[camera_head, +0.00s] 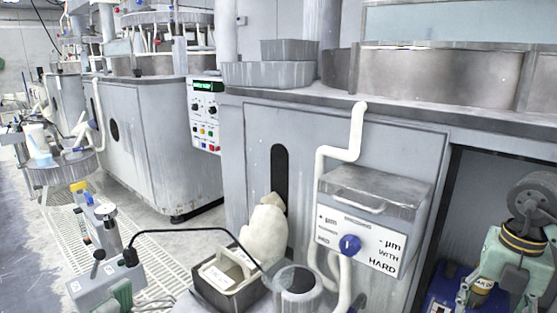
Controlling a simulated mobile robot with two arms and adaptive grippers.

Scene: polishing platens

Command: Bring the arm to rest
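I cannot make out either of my grippers in the head view. No gripper fingers show, so I cannot see whether they hold anything. At the right edge stands a pale green assembly (503,258) with an orange ring and a dark round part on top. I cannot tell whether it belongs to my arm. A small green piece (122,294) shows at the bottom left, cut off by the lower edge.
A grey polishing bench (250,150) fills the middle and right, with a lidded box (372,190) on its front. A dark tray (228,278) and white sack (265,232) stand before it. Another machine (150,135) stands behind. Floor (195,238) shows between them.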

